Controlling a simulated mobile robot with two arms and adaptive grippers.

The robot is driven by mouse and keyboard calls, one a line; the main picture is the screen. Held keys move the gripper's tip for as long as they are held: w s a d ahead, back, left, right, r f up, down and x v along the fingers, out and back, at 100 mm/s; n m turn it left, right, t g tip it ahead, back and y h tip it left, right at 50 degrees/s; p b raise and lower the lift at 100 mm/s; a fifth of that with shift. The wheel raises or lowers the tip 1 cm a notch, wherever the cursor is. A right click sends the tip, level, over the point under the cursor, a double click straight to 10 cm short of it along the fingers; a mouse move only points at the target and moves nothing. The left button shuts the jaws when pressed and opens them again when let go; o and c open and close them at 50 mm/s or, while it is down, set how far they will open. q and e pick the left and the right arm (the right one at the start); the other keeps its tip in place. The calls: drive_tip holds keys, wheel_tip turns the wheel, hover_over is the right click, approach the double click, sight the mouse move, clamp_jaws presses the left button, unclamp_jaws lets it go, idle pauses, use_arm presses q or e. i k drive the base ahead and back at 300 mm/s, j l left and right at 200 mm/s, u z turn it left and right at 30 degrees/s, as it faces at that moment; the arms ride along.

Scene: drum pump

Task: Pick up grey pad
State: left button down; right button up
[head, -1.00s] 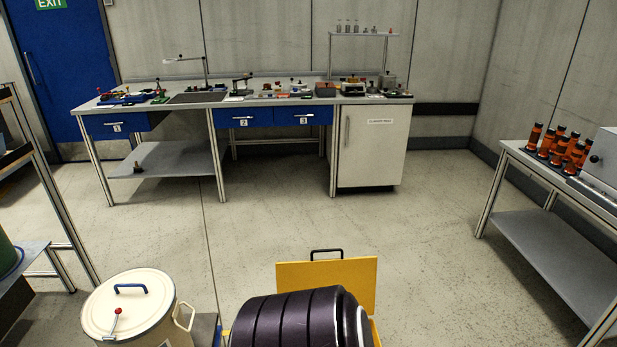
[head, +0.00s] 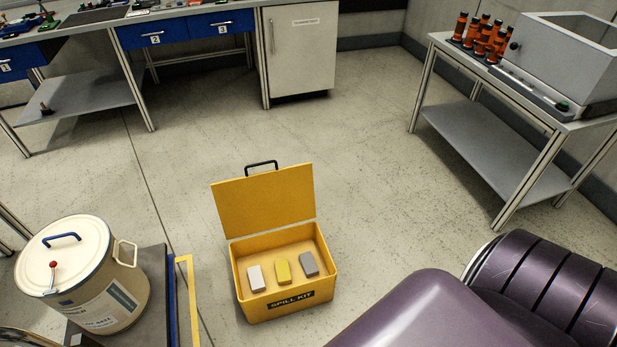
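The grey pad (head: 308,264) stands in the open yellow spill kit box (head: 240,283) on the floor, at the right end of a row of pads. A yellow pad (head: 283,272) is in the middle and a white pad (head: 256,279) is on the left. The box's lid (head: 264,200) is raised at the back, with a black handle. A dark purple arm part of mine fills the lower right and stands to the right of the box. Neither gripper shows in the head view.
A cream drum (head: 80,275) with a blue handle stands at the lower left, on a grey platform beside a yellow frame. A workbench (head: 150,15) with blue drawers runs along the back. A side table (head: 495,150) stands at right. Floor behind the box is clear.

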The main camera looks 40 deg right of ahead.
sight(307, 264)
drive_tip(key=z, duration=1.15)
